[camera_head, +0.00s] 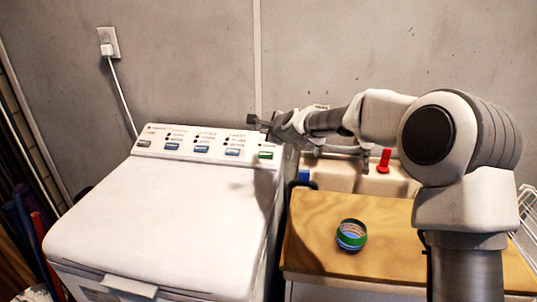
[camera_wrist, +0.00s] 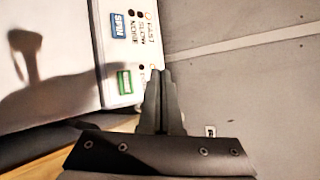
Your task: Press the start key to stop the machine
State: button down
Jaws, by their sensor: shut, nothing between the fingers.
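The white washing machine (camera_head: 150,230) stands at the left with a sloped control panel (camera_head: 185,140) along its back. A green key (camera_head: 266,155) sits at the panel's right end, with several blue keys and a grey one to its left. The green key also shows in the wrist view (camera_wrist: 125,82), beside the blue SPIN key (camera_wrist: 117,24). I cannot read a label on the green key. My gripper (camera_head: 252,119) is shut and empty, above and behind the panel's right end. In the wrist view its fingertips (camera_wrist: 160,72) appear right of the green key, apart from it.
A wooden top (camera_head: 390,225) with a green-and-blue striped round object (camera_head: 351,235) lies right of the machine. Behind it is a pale sink (camera_head: 340,173) with a red tap handle (camera_head: 384,161). The grey wall (camera_head: 190,60) is close behind the panel.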

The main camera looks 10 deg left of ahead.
jog(key=b, duration=0.5)
send_near(266, 153)
jog(key=shift+w+a+f, duration=0.25)
jog(key=shift+w+a, duration=0.75)
jog(key=shift+w, duration=0.15)
jog(key=shift+w+a+f, duration=0.25)
jog(key=shift+w+a, duration=0.75)
jog(key=shift+w, duration=0.15)
jog(key=shift+f, duration=0.15)
jog(key=shift+w+f, duration=0.2)
jog(key=shift+f, duration=0.05)
jog(key=shift+w+f+b, duration=0.15)
jog(key=shift+f+b, duration=0.35)
jog(key=shift+f, duration=0.2)
dwell(1.0)
jog(key=shift+r, duration=0.1)
jog(key=shift+s+r+p, duration=0.3)
jog(key=shift+r+p, duration=0.05)
jog(key=shift+r, duration=0.45)
jog(key=shift+r, duration=0.1)
